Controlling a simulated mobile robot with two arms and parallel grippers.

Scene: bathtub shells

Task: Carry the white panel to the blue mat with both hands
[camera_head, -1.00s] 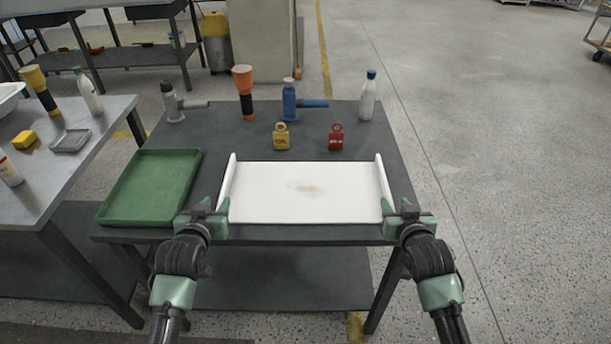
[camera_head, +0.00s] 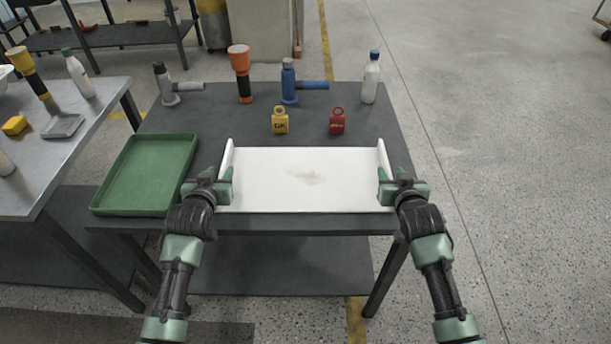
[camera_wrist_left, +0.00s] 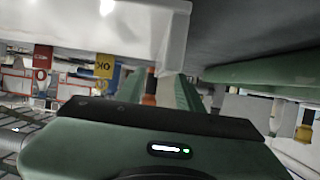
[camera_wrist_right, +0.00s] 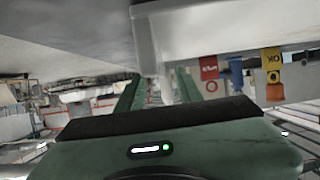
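The white panel (camera_head: 310,180), a shallow tray-like piece with a raised wall on each side, lies on the dark table near its front edge. My left gripper (camera_head: 224,186) is at its left side wall, which also shows in the left wrist view (camera_wrist_left: 175,30). Whether these fingers are shut on the wall is unclear. My right gripper (camera_head: 386,186) is at the right side wall. In the right wrist view that wall (camera_wrist_right: 150,40) runs down between the green fingers, with a gap beside it, so this gripper looks open. No blue mat is in view.
A green tray (camera_head: 148,175) lies left of the panel. Behind it stand a yellow weight (camera_head: 280,121), a red weight (camera_head: 338,122), an orange flashlight (camera_head: 241,75), a blue tool (camera_head: 289,82) and a bottle (camera_head: 371,78). The floor to the right is clear.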

